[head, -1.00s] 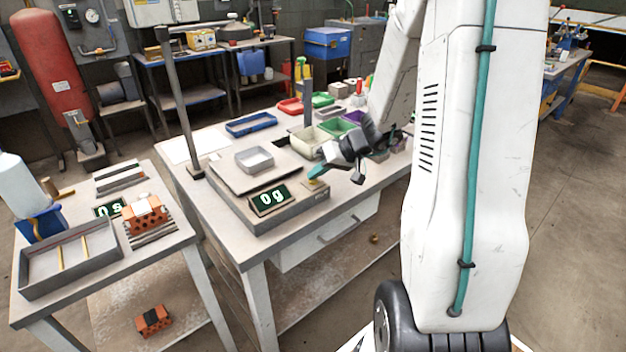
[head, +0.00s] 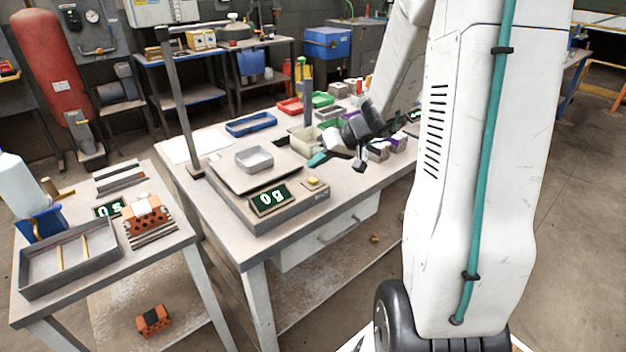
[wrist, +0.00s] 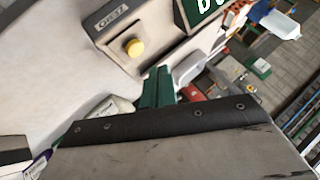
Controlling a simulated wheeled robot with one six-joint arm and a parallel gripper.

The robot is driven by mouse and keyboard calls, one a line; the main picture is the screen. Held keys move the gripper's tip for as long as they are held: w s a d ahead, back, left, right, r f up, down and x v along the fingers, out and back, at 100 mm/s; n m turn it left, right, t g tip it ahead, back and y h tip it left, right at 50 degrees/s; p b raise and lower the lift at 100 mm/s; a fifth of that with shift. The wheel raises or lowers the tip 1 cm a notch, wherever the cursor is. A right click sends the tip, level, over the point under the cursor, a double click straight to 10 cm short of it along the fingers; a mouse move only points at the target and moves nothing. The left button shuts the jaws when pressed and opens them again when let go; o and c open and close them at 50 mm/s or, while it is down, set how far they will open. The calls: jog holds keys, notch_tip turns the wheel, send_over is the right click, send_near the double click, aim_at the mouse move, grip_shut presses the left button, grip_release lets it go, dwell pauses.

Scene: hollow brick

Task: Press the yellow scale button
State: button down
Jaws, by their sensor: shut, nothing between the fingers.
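The yellow button (head: 313,182) sits on a small raised block at the right front of the grey scale (head: 235,205). The scale's display (head: 270,199) reads "0 g", and a small grey tray (head: 254,160) rests on its plate. My gripper (head: 317,159) is shut and empty, its teal fingertips above and behind the button in the head view, apart from it. In the wrist view the button (wrist: 134,47) is in plain sight just beyond the green fingertips (wrist: 157,88), beside a label on the scale.
A drawer (head: 330,230) hangs under the bench's front edge. Colored bins, including a blue tray (head: 251,124), stand farther back. A dark post (head: 178,100) rises at the bench's left. A second table with an orange hollow brick (head: 147,214) stands at left.

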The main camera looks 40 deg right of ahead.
aim_at(317, 181)
jog(key=shift+r, duration=1.6)
jog(key=shift+m, duration=0.3)
jog(key=s+a+r+g+h, duration=0.2)
jog(key=s+a, duration=0.3)
jog(key=s, duration=0.3)
jog(key=s+a+r+n+g+h, duration=0.1)
jog(key=s+a+r, duration=0.3)
jog(key=s, duration=0.5)
jog(key=s+a+r+n+g+h, duration=0.1)
jog(key=s+a+r+g+h, duration=0.1)
jog(key=s+a, duration=0.6)
jog(key=shift+s+a+r+g+h, duration=0.3)
jog(key=shift+s+r+g, duration=0.1)
jog(key=shift+s+r, duration=0.3)
